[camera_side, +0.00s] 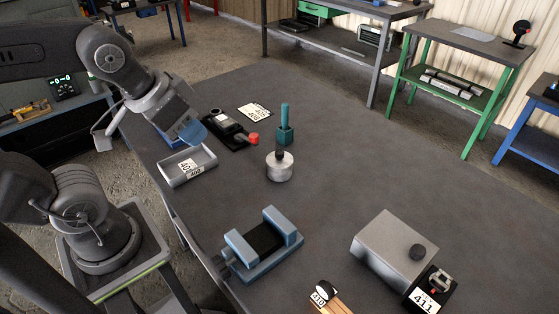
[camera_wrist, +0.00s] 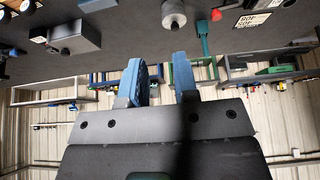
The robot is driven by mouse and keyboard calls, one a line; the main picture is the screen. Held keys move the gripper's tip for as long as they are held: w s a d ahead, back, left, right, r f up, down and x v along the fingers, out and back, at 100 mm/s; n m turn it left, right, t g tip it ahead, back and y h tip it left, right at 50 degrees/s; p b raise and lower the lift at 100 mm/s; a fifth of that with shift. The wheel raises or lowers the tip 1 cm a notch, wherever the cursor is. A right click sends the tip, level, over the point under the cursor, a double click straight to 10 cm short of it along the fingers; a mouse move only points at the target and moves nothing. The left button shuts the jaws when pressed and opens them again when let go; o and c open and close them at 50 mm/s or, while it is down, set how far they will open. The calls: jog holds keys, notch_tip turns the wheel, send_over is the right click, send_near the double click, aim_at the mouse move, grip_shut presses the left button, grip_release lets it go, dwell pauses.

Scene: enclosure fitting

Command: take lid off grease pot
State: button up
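The grease pot (camera_side: 280,172) is a squat, round, pale metal pot standing on the dark table. Its lid (camera_side: 279,157) is on top and has a dark upright knob.
A teal holder with an upright handle (camera_side: 285,127) stands just behind the pot. A grey tray (camera_side: 188,170) and a black fixture with a red knob (camera_side: 232,134) lie left. A blue vise (camera_side: 262,250) and metal enclosure box (camera_side: 394,250) are nearer. Table right of the pot is clear.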

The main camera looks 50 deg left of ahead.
jog(key=o, duration=1.3)
jog(key=shift+w, duration=0.1)
jog(key=n+g+y, duration=0.2)
jog(key=n+y, duration=0.1)
jog(key=n, duration=0.6)
send_over(280, 152)
jog(key=s+d, duration=0.4)
notch_tip(280, 152, down, 6)
jog(key=x, duration=0.8)
jog(key=shift+f, duration=0.3)
jog(key=shift+a+x, duration=0.15)
jog(key=shift+x, duration=1.2)
jog(key=shift+a+x, duration=0.2)
jog(key=shift+x, duration=1.15)
